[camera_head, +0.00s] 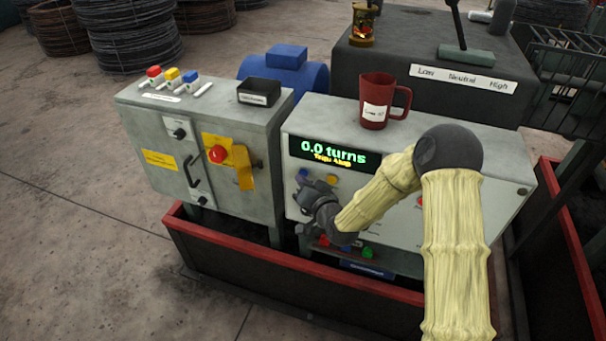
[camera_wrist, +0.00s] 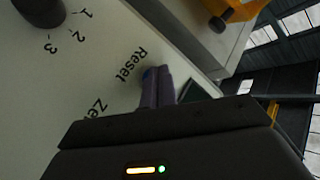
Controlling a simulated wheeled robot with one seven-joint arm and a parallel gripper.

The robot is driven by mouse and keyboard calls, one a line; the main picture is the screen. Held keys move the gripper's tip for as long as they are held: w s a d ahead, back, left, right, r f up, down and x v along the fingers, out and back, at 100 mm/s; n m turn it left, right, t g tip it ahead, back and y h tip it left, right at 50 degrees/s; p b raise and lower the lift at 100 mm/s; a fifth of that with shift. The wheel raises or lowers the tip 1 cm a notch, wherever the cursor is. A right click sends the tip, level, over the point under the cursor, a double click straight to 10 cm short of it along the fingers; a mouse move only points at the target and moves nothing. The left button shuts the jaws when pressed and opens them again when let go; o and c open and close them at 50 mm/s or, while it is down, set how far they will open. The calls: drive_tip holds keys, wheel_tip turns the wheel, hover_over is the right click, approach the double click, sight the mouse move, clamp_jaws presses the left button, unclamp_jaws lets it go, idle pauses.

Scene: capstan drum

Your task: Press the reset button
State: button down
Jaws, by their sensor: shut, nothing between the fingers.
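The grey control panel (camera_head: 410,215) carries a display (camera_head: 333,154) reading "0.0 turns" in green, with a smaller yellow line below. A blue button (camera_head: 303,173) sits under the display's left end, with a yellow button (camera_head: 331,179) to its right. In the wrist view, the printed label "Reset" (camera_wrist: 131,64) is beside my fingertips, and a sliver of blue (camera_wrist: 148,73) shows at them, mostly hidden. My gripper (camera_head: 304,188) is shut and empty, its fingertips (camera_wrist: 157,72) close to the panel face at the blue button. I cannot tell whether they touch it.
A red mug (camera_head: 384,101) stands on top of the panel box. A grey cabinet (camera_head: 205,140) with a red knob on a yellow plate (camera_head: 228,160) stands close to the left. A low red-rimmed wall (camera_head: 230,252) runs in front. In the wrist view, a dark knob (camera_wrist: 42,10) has marks 1, 2, 3.

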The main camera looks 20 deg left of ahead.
drive_tip(key=shift+w, duration=0.45)
idle(0.6)
drive_tip(key=shift+s, duration=0.1)
drive_tip(key=shift+s+b, duration=0.4)
drive_tip(key=shift+s, duration=0.35)
drive_tip(key=s+b, duration=0.1)
drive_tip(key=s, duration=0.4)
drive_tip(key=shift+a, duration=0.2)
drive_tip(key=shift+d+r, duration=0.1)
idle(0.7)
